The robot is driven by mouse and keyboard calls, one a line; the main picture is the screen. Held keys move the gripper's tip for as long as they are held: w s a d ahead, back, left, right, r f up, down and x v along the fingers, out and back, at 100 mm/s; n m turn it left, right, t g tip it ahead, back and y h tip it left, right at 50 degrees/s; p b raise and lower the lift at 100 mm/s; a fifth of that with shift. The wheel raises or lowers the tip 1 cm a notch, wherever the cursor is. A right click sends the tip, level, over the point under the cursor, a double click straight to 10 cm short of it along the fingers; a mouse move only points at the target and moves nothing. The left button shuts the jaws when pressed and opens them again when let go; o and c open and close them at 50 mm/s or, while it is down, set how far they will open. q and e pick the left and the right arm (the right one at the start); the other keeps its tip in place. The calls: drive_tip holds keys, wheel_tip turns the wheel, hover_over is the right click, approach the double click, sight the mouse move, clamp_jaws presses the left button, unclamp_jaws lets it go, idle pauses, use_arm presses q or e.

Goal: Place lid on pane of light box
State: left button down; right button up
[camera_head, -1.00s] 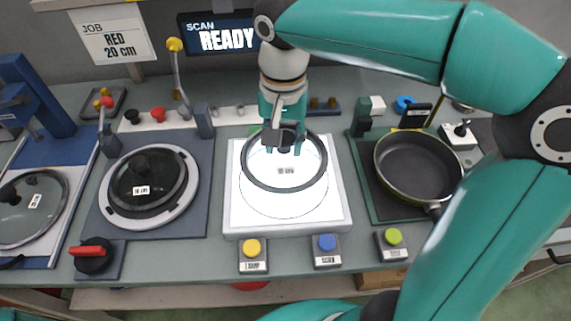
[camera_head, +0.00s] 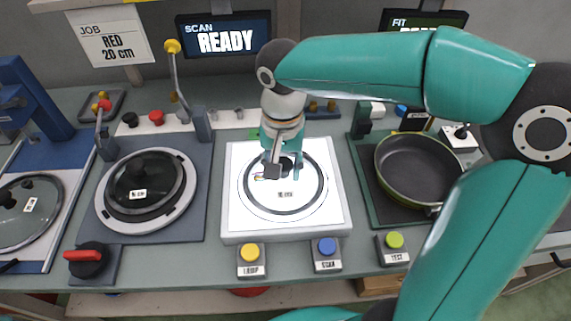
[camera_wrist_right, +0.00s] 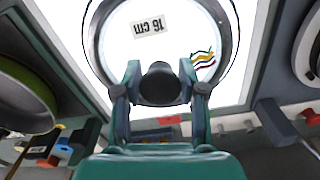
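A clear glass lid with a dark rim (camera_head: 249,201) and black knob lies flat on the white pane of the light box (camera_head: 235,222), roughly centred inside a drawn circle. My right gripper (camera_head: 285,168) reaches down onto it from above. In the right wrist view, its two fingers (camera_wrist_right: 160,72) stand on either side of the lid's knob (camera_wrist_right: 160,88) and seem to touch it. The lid's rim (camera_wrist_right: 93,62) and a "16 cm" label show there, with coloured marks beside the label. My left gripper is not in view.
Yellow (camera_head: 250,252), blue (camera_head: 327,246) and green (camera_head: 395,240) buttons stand along the front. A black pan (camera_head: 415,170) sits to the right. Another lid (camera_head: 145,185) sits on a round plate to the left, with a further one (camera_head: 30,210) at far left.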

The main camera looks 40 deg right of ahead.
drive_tip(key=o, duration=0.3)
drive_tip(key=shift+r, duration=0.25)
wheel_tip(320, 180, up, 12)
drive_tip(key=shift+f+p, duration=0.1)
drive_tip(key=shift+p, duration=1.05)
